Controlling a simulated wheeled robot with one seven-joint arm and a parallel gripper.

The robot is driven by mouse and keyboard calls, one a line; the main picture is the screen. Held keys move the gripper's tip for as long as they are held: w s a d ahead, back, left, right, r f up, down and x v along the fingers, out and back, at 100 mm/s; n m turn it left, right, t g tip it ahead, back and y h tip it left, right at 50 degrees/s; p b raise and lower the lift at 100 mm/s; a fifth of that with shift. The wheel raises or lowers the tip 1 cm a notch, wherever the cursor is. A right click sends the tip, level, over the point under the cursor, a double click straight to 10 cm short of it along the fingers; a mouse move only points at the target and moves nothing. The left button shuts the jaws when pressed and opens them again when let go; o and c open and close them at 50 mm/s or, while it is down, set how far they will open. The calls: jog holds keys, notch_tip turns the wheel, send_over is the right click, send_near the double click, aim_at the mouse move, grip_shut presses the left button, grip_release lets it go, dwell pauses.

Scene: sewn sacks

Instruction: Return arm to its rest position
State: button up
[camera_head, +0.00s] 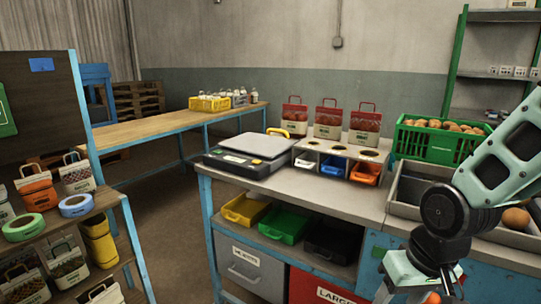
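My arm (494,170) comes in from the right edge, bent, with its wrist at the lower right. My gripper (424,292) hangs low in front of the workbench (240,182), and its fingertips are cut off by the bottom edge. A small orange-brown round thing (432,298) shows between its fingers. I cannot tell whether the gripper holds it or it lies beyond.
A green crate (437,142) of brown produce and a grey tray (411,190) lie near my arm. Shelves (75,216) stand left; open floor (165,215) lies between.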

jog(key=s+a+r+n+p, duration=0.1)
jog(key=s+a+r+n, duration=0.2)
jog(key=s, duration=0.3)
jog(key=s+a+r+n+g+h, duration=0.1)
jog(key=s+a+r+n, duration=0.2)
jog(key=s+a, duration=0.3)
jog(key=shift+s+r+n+g+p, duration=0.35)
jog(key=shift+s+r, duration=0.2)
jog(key=shift+r, duration=0.3)
